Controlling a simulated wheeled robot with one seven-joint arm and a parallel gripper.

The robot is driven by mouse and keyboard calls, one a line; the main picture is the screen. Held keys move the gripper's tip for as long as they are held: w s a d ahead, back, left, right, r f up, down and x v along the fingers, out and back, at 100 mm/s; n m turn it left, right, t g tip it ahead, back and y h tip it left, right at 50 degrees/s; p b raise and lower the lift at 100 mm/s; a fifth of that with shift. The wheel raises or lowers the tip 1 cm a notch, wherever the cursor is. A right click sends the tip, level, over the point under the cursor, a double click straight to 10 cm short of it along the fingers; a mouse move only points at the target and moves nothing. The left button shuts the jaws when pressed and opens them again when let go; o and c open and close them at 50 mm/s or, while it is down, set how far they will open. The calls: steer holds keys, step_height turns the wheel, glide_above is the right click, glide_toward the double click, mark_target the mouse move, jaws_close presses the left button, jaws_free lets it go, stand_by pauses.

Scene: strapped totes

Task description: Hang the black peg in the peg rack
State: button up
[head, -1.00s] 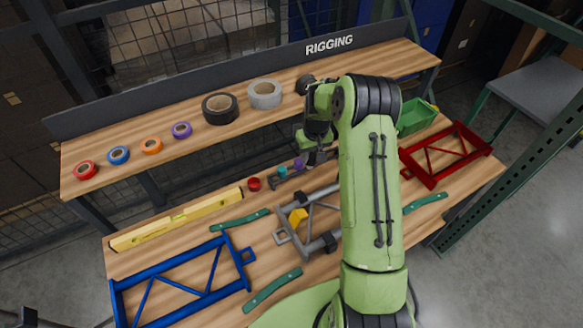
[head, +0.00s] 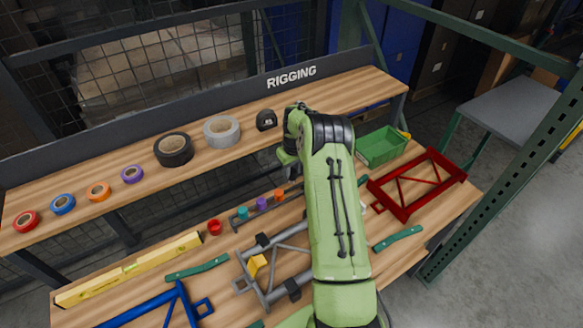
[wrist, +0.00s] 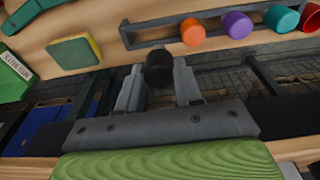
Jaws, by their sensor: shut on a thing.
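The black peg (wrist: 158,68) is between the two fingers of my gripper (wrist: 157,86) in the wrist view, its round dark end facing the camera. My gripper is shut on it. In the head view, my arm hides the peg and the fingers. The peg rack (head: 279,201), a dark grey rail, lies on the bench and also shows in the wrist view (wrist: 160,36). An orange peg (wrist: 192,32), a purple peg (wrist: 237,24) and a teal peg (wrist: 281,17) sit along it. The rail's stretch beyond the orange peg looks empty. The held peg appears apart from the rack.
A red cup-like piece (head: 214,227) is left of the rack. A grey frame (head: 270,272) lies in front, a red frame (head: 416,184) and green bin (head: 382,146) to the right. The raised shelf (head: 110,167) behind holds tape rolls and a black tape measure (head: 266,120).

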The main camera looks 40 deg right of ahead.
mark_target(292, 183)
steer(key=shift+f+b, duration=2.35)
steer(key=shift+f, duration=1.25)
steer(key=o, duration=1.1)
steer(key=shift+o, duration=0.2)
steer(key=shift+r, duration=0.1)
